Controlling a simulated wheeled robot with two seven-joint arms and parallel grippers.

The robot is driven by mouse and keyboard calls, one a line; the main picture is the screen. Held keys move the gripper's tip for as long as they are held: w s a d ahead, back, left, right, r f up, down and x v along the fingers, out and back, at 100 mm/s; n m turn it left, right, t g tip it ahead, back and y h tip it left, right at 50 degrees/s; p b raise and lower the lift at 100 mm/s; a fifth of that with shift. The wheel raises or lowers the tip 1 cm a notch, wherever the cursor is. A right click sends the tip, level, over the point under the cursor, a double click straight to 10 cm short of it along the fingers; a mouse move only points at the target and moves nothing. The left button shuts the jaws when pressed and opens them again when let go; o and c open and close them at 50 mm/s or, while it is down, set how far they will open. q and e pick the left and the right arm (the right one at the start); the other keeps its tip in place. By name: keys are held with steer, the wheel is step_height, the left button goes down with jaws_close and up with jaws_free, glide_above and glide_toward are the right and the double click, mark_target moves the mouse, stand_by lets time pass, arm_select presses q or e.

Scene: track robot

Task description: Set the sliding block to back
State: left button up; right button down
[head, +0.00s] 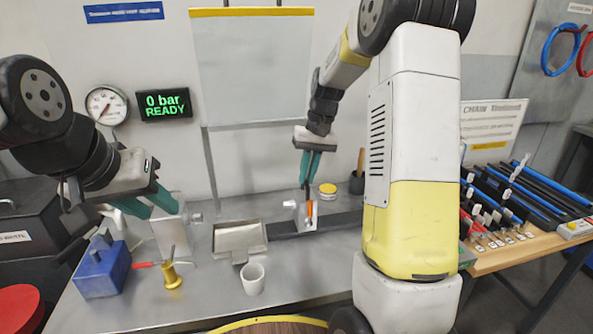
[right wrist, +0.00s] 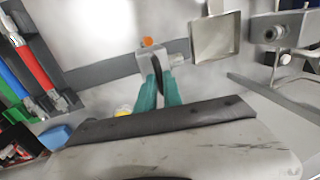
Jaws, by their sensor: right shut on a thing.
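The sliding block (head: 311,225) is a small pale grey block with an orange part, sitting on a dark straight rail (head: 343,221) on the grey bench. It also shows in the right wrist view (right wrist: 153,60), with the rail (right wrist: 92,72) running to its left. My right gripper (head: 307,182) reaches down from above, its teal fingers shut on the block; they show in the right wrist view (right wrist: 158,88). The fingers partly hide the grip. My left gripper (head: 150,205) is open and empty at the left, above the bench and away from the rail.
A metal tray (head: 240,224) stands by the rail's left end. A yellow-topped tin (head: 327,190) and a dark cup (head: 357,183) stand behind the rail. My right arm hides bench on the right.

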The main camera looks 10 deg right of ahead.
steer(key=d, duration=1.4)
steer(key=shift+w, duration=0.25)
steer(key=shift+r, duration=0.1)
steer(key=c, duration=1.5)
jaws_free()
steer(key=shift+d, duration=0.1)
step_height(320, 180, up, 8)
steer(key=d, duration=0.1)
steer(key=shift+d+f, duration=0.15)
steer(key=shift+f, duration=0.05)
